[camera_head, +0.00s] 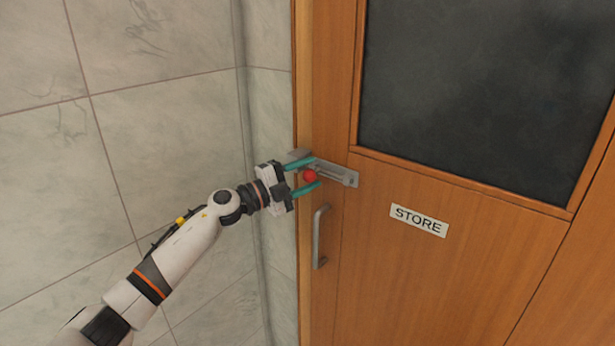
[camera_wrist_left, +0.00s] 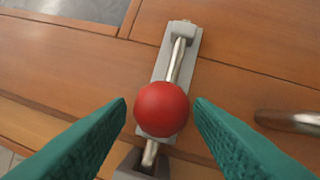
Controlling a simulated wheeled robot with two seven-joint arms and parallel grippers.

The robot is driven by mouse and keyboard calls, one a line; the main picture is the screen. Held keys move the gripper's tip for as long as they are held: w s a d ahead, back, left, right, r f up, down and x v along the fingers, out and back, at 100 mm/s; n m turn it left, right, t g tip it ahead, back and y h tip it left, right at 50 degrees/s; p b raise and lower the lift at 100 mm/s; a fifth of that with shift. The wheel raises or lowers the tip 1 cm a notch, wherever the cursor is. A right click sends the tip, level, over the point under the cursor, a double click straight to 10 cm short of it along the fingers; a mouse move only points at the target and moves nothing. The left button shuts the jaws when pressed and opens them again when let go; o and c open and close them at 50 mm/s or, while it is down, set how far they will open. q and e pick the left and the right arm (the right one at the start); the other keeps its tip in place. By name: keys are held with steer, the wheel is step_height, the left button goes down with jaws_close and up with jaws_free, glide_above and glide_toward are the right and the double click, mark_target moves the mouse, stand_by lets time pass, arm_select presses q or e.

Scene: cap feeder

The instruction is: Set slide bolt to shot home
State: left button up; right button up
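The slide bolt (camera_head: 340,174) is a grey metal plate with a rod, fixed to the wooden door near its left edge. Its red ball knob (camera_head: 310,176) stands out toward me. In the left wrist view the knob (camera_wrist_left: 162,109) covers part of the rod (camera_wrist_left: 176,60), and the rod's lower end reaches a grey keeper (camera_wrist_left: 140,167) at the door's edge. My left gripper (camera_head: 310,174) is open, with one teal finger on each side of the knob. In the left wrist view gaps show between the knob and both fingers. My right gripper is not in view.
A metal pull handle (camera_head: 319,236) is on the door just below the bolt. A STORE sign (camera_head: 419,220) and a dark window panel (camera_head: 480,90) are to the right. A tiled wall (camera_head: 160,110) meets the door frame on the left.

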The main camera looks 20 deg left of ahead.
arm_select(q)
steer(key=shift+s+a+f, duration=0.1)
steer(key=shift+s, duration=0.15)
steer(key=b+v, duration=0.5)
steer(key=v, duration=0.6)
steer(key=shift+a, duration=0.25)
steer(key=shift+s, duration=0.1)
